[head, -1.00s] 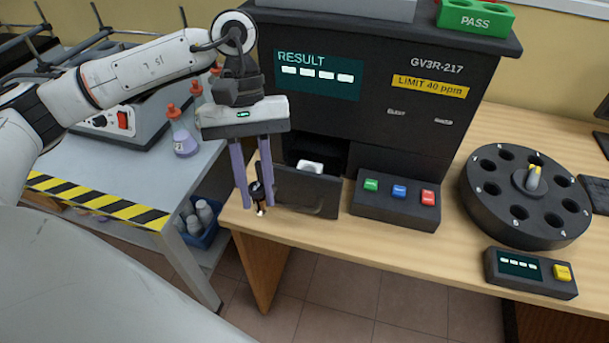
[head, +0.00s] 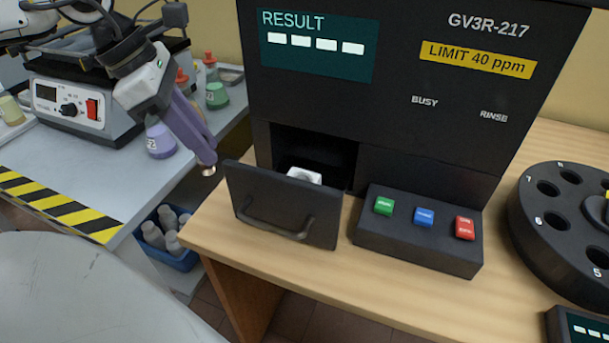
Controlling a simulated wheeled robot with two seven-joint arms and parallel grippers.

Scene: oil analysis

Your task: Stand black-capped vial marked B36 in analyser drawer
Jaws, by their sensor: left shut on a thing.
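My left gripper (head: 206,160) is shut on a vial, left of the analyser drawer (head: 282,212) and a little above its front panel's height in the picture. The fingers are tilted, pointing down and right. Only a small amber and pale end of the vial (head: 209,171) shows at the fingertips; its cap and marking are hidden. The drawer stands pulled out from the black analyser (head: 400,100), with a white holder (head: 304,176) inside it. My right gripper is not in view.
A button box with green, blue and red buttons (head: 420,228) stands right of the drawer. A black carousel (head: 565,225) with numbered holes is at the right. Flasks (head: 161,142) and an instrument (head: 75,108) stand on the left bench. A gap separates the benches.

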